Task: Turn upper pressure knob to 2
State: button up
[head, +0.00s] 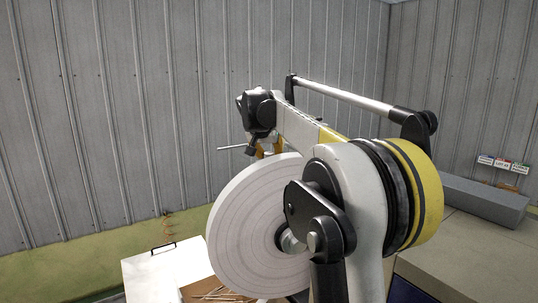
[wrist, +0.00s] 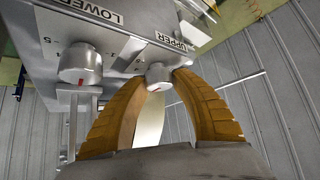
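In the wrist view, the upper pressure knob (wrist: 158,77) is a small grey cylinder on the underside of a grey panel, beside the label UPPER (wrist: 171,43). My gripper (wrist: 160,78) has two curved orange-brown fingers, one on each side of this knob. The fingertips are close to the knob's sides; I cannot tell whether they touch it. The lower knob (wrist: 80,66), with a red mark, sits to the left near the label LOWER (wrist: 95,12). In the head view my arm hides the knobs and the fingers' grip.
The grey panel (wrist: 118,36) lies close above my fingers. In the head view, a large pale ringed roll (head: 246,232) stands beside my arm. A white surface (head: 160,268) and a tray of thin sticks (head: 213,292) lie at lower left. A grey block (head: 484,200) is at right.

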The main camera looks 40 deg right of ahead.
jog(key=shift+s+a+r, duration=0.1)
jog(key=shift+s+a, duration=0.05)
grip_shut()
jog(key=shift+n+t+y+b, duration=0.3)
jog(key=shift+n+b, duration=0.05)
jog(key=shift+n, duration=0.25)
jog(key=shift+n+t+y, duration=0.5)
jog(key=shift+n, duration=0.4)
jog(key=o, duration=0.6)
grip_release()
jog(key=shift+o, duration=0.2)
jog(key=shift+s+a, duration=0.1)
